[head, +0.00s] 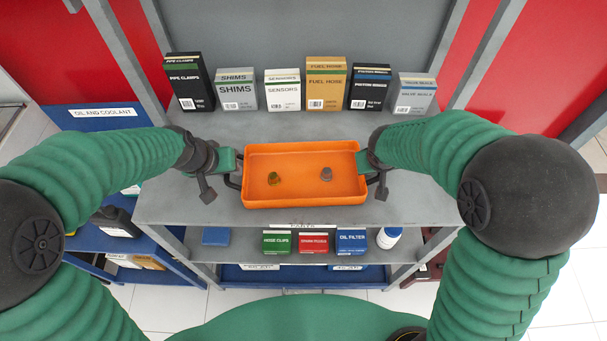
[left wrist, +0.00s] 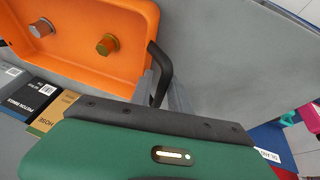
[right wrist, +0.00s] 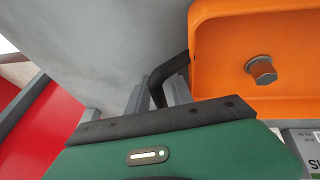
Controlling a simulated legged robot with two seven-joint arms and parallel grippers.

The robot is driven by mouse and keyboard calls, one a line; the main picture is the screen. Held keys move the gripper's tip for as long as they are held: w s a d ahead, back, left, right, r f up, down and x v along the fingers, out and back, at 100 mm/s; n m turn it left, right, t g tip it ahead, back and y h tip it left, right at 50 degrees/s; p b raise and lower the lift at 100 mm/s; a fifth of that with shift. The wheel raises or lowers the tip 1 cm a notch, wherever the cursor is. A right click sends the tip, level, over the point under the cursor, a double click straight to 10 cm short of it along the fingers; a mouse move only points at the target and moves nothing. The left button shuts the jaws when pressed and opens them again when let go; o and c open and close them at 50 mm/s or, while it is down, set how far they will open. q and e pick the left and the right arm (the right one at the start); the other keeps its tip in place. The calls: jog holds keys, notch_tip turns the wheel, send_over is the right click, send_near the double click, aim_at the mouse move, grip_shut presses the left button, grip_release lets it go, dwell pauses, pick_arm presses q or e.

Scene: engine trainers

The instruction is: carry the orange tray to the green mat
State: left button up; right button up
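The orange tray (head: 305,198) is level at the middle shelf of the grey rack, close over or on its surface; I cannot tell which. Two small bolt-like parts, one brass (head: 273,178) and one greyish-copper (head: 326,174), stand inside it. A black handle sticks out at each end. My left gripper (head: 229,175) is at the left handle, its fingers closed around it; the handle (left wrist: 163,72) also shows in the left wrist view. My right gripper (head: 379,176) is closed around the right handle (right wrist: 170,75). No green mat shows.
A row of boxes, including a fuel hose box (head: 325,84), stands behind the tray. Smaller boxes, including an oil filter box (head: 351,241), sit on the shelf below. A blue oil and coolant unit (head: 85,124) is at the left. Rack posts flank the shelf. Tiled floor lies at the right.

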pick_arm(q)
jog(key=shift+s, duration=0.15)
pick_arm(e)
jog(key=shift+s+d, duration=0.15)
jog(key=shift+s, duration=0.05)
pick_arm(q)
jog(key=shift+a+f, duration=0.1)
jog(key=shift+a, duration=0.25)
grip_shut()
pick_arm(e)
jog(key=shift+w+a, duration=0.15)
jog(key=shift+a, duration=0.2)
grip_shut()
pick_arm(q)
jog(key=shift+d, duration=0.15)
pick_arm(e)
jog(key=shift+d, duration=0.15)
